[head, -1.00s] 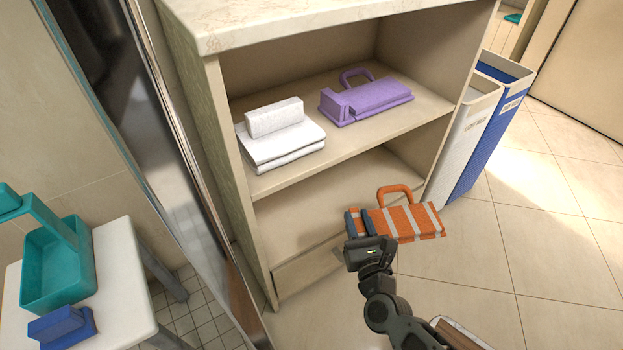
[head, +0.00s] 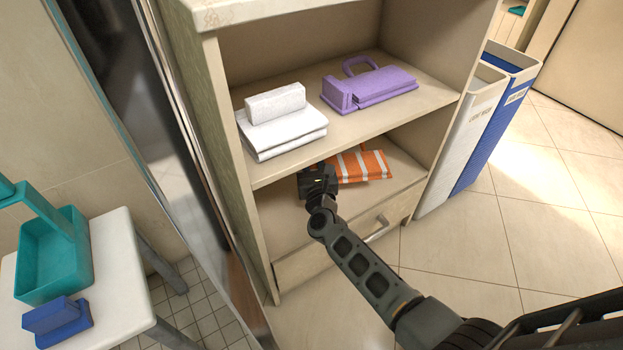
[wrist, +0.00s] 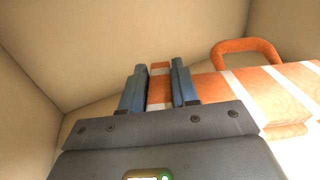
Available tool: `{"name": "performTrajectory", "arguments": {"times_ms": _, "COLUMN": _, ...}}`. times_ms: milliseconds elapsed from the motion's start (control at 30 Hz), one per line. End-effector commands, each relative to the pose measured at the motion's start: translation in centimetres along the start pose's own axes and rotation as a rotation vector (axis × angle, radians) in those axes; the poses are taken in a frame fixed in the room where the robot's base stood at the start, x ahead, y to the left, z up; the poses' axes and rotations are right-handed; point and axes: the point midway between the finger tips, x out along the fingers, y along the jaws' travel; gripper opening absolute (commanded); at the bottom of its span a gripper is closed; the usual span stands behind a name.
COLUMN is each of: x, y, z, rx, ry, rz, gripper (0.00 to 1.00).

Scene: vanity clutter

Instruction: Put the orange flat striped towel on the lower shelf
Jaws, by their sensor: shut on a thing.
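The orange towel with white stripes (head: 361,166) is inside the lower compartment of the cabinet, over the lower shelf (head: 279,222). In the wrist view the towel (wrist: 220,93) runs from between the fingers to the right, with its orange loop handle behind. My gripper (wrist: 161,88) is shut on the towel's left end. In the head view my gripper (head: 319,168) reaches in below the upper shelf, and its fingertips are hidden. I cannot tell whether the towel touches the lower shelf.
The upper shelf (head: 345,127) holds a folded white towel (head: 283,134) with a white block on it and a purple item (head: 370,87). A drawer handle (head: 377,229) sits below. Binders (head: 490,130) stand right; a white table (head: 118,285) with a teal caddy (head: 55,262) stands left.

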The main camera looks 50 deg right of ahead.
Motion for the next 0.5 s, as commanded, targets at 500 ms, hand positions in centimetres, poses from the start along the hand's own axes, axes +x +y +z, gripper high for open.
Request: {"name": "performTrajectory", "arguments": {"times_ms": 500, "x": -0.1, "y": -0.1, "z": -6.0, "rx": -0.002, "ry": 0.002, "rz": -0.001, "gripper": 0.00}}
